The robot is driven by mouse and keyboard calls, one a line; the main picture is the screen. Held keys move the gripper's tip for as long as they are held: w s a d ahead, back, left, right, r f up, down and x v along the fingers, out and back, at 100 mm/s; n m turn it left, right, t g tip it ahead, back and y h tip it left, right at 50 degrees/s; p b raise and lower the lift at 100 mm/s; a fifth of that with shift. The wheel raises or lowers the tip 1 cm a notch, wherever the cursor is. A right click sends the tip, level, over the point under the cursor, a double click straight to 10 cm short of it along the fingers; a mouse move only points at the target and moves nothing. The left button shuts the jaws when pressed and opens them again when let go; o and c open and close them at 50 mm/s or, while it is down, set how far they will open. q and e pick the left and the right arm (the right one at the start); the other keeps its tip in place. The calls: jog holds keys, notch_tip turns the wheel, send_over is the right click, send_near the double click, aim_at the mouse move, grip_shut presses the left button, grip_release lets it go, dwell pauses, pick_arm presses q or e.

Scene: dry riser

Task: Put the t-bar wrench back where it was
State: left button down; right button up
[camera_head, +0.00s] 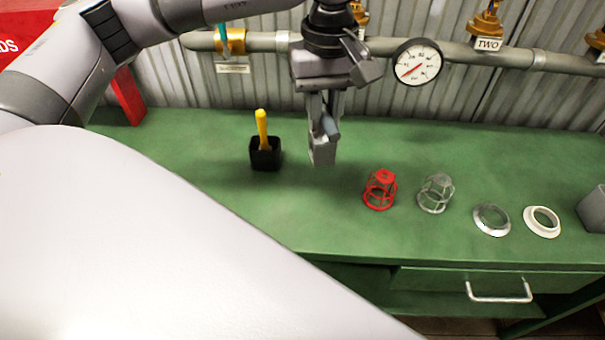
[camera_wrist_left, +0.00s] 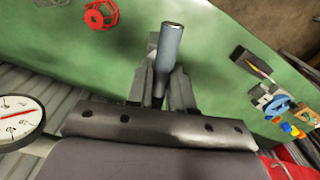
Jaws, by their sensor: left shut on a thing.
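My left gripper (camera_head: 322,155) points down over the green bench and is shut on the t-bar wrench (camera_head: 329,124). A short blue-grey round bar of the wrench shows between the fingers. In the left wrist view the bar (camera_wrist_left: 171,45) stands out past the fingertips of my left gripper (camera_wrist_left: 164,85). The rest of the wrench is hidden by the fingers. A black holder (camera_head: 265,158) with a yellow handle (camera_head: 261,125) in it stands on the bench, left of the gripper and apart from it. My right gripper is not in view.
Right of the gripper on the green bench (camera_head: 215,200) are a red cage (camera_head: 380,190), a grey cage (camera_head: 435,193) and two rings (camera_head: 491,220). A pipe (camera_head: 275,42) with a gauge (camera_head: 417,62) runs behind. The bench in front of the gripper is clear.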

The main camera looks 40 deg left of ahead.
pick_arm(q)
jog(key=n, duration=0.2)
jog(key=r+n+b, duration=0.1)
jog(key=n, duration=0.1)
jog(key=shift+a, duration=0.35)
jog(key=n, duration=0.2)
jog(key=a+r+n+b, duration=0.1)
jog(key=n, duration=0.1)
notch_tip(320, 180, down, 18)
jog(key=a+n+b, duration=0.1)
jog(key=n, duration=0.5)
jog(key=shift+s+a+n, duration=0.15)
jog(key=shift+s+n, duration=0.2)
jog(key=shift+n, duration=0.05)
jog(key=shift+f+b, duration=0.15)
jog(key=shift+b, duration=0.25)
jog(key=c, duration=1)
grip_release()
